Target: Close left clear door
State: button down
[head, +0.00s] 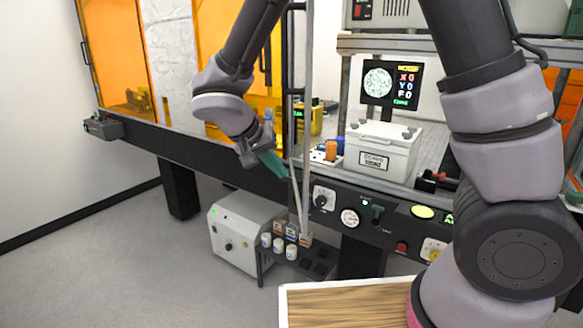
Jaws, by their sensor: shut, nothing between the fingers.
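The left clear door (307,100) appears to be the tall, narrow grey-edged panel in the middle of the head view. It is seen almost edge-on, standing open out past the front of the bench. Its lower end hangs in front of the control panel. A dark upright strip, perhaps its handle, shows beside its left edge. My gripper (273,165), with teal fingertips, is shut and empty just left of the door's lower part. I cannot tell whether the fingertips touch it.
Orange panels (108,50) stand at the left. Knobs line the bench front. Below are a grey unit (236,238) and a small rack (318,262). Floor at left is clear.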

aim_at(302, 179)
jog(key=shift+d+r, duration=0.15)
jog(key=shift+d, duration=1.4)
